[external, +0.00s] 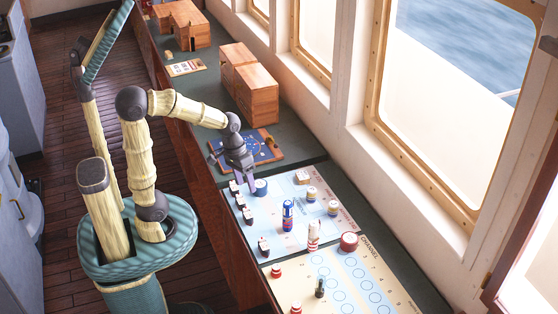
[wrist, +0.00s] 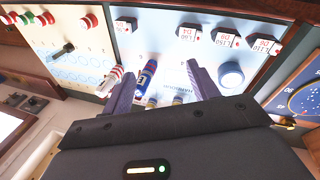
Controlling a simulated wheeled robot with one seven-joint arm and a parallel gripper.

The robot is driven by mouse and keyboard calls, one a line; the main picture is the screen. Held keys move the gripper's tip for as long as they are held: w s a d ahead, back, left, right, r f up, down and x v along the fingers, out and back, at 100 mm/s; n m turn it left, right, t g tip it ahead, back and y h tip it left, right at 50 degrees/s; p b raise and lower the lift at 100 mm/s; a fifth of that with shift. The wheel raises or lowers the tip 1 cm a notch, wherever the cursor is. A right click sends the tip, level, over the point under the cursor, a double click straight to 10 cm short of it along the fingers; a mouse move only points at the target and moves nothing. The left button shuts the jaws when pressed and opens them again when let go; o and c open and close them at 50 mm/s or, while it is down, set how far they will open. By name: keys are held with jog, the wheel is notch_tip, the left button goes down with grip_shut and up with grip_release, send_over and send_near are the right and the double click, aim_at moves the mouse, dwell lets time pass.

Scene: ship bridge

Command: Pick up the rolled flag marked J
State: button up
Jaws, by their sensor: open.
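Several rolled flags stand on the light blue board. A blue roll with a white band (external: 288,215) stands near the middle; it also shows in the wrist view (wrist: 145,78), between my fingers' lines but beyond them. Its letter is too small to read surely; its blue and white colours fit J. A red and white roll (external: 313,236) stands beside it. Two shorter rolls with blue and yellow bands (external: 311,194) (external: 333,208) stand toward the window. My gripper (external: 247,184) is open and empty, above the board's far left part; its fingers (wrist: 160,70) point at the board.
Dark blocks with white labels (external: 264,247) line the board's left edge. A round blue and white piece (external: 261,187) sits near my gripper. A red round piece (external: 349,242) and a cream board with blue circles (external: 335,280) lie nearer. Wooden boxes (external: 250,85) stand farther back.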

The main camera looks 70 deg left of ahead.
jog(key=w+d+n+t+h+p, duration=0.1)
jog(key=w+d+n+h+p, duration=0.4)
jog(key=w+n, duration=0.45)
jog(key=w+a+r+n+t+h+p, duration=0.1)
jog(key=w+a+n+t+h+p, duration=0.1)
jog(key=w+a+n+t+p, duration=0.95)
jog(key=s+d+f+n+g+b, duration=0.1)
jog(key=d+f+n+g+b, duration=0.2)
jog(key=f, duration=0.8)
jog(key=shift+d+g+b, duration=0.2)
jog(key=shift+g+b, duration=0.55)
jog(key=shift+b, duration=0.05)
